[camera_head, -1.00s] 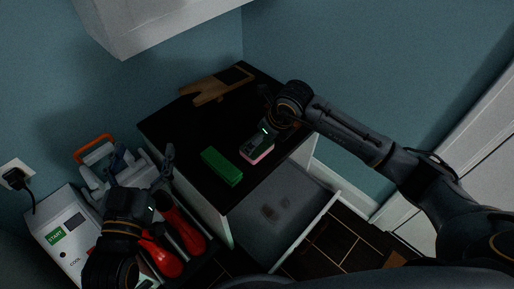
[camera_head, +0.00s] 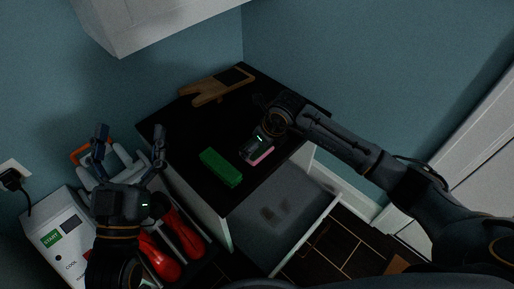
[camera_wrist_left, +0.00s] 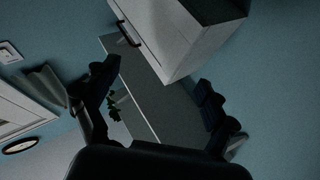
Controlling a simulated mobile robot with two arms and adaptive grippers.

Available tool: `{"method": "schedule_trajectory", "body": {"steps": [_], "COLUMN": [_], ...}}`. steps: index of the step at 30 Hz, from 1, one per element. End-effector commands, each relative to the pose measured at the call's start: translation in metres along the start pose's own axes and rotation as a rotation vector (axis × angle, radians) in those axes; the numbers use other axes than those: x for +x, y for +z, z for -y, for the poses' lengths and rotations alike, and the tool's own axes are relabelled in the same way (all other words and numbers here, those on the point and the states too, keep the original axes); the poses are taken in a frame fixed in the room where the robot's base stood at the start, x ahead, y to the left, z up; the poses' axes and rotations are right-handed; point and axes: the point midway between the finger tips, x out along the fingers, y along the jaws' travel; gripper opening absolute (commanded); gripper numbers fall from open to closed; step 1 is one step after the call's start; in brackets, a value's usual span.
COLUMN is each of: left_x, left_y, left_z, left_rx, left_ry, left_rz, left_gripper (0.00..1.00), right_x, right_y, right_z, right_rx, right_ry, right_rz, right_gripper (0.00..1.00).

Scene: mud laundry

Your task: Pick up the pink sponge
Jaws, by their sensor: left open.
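The pink sponge (camera_head: 263,158) lies on the black top of the cabinet (camera_head: 180,140) in the head view. Only its pink edge shows; my right gripper (camera_head: 256,150) is directly over it and hides the rest. I cannot tell whether the right fingers are around the sponge or closed on it. My left gripper (camera_head: 130,146) is open and empty at the left, away from the sponge, with its fingers spread. Its fingers also show apart in the left wrist view (camera_wrist_left: 155,100), with nothing between them. The sponge does not show in that view.
A green block (camera_head: 221,167) lies close to the left of the sponge. A wooden board-like item (camera_head: 214,88) lies at the back. An open drawer (camera_head: 283,216) juts out in front. Red-handled tools (camera_head: 170,235) and a white box (camera_head: 62,235) stand below my left gripper.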

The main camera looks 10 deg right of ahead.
Motion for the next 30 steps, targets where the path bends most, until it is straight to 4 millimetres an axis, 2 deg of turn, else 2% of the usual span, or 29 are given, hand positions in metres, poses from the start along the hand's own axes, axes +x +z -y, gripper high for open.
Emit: {"method": "schedule_trajectory", "body": {"steps": [2,13,17,22,30], "left_x": [0.0,0.001,-0.002,-0.011,-0.047], "left_y": [0.0,0.005,0.021,0.051,0.102], "left_z": [0.0,0.001,0.004,0.008,0.017], "left_rx": [0.0,0.001,0.005,0.01,0.016], "left_ry": [0.0,-0.002,-0.008,-0.018,-0.038], "left_rz": [0.0,0.036,0.131,0.313,0.662], "left_gripper": [0.85,0.85,0.85,0.85,0.85], "right_x": [0.0,-0.005,-0.013,-0.032,-0.075], "right_y": [0.0,0.002,0.005,0.014,0.007], "right_z": [0.0,0.0,0.0,0.001,-0.023], "right_rx": [0.0,0.0,-0.001,-0.001,-0.003], "right_ry": [0.0,0.0,-0.001,-0.001,0.0], "right_rz": [0.0,0.0,-0.001,0.002,0.002], "right_gripper": [0.75,0.75,0.75,0.75,0.75]}}
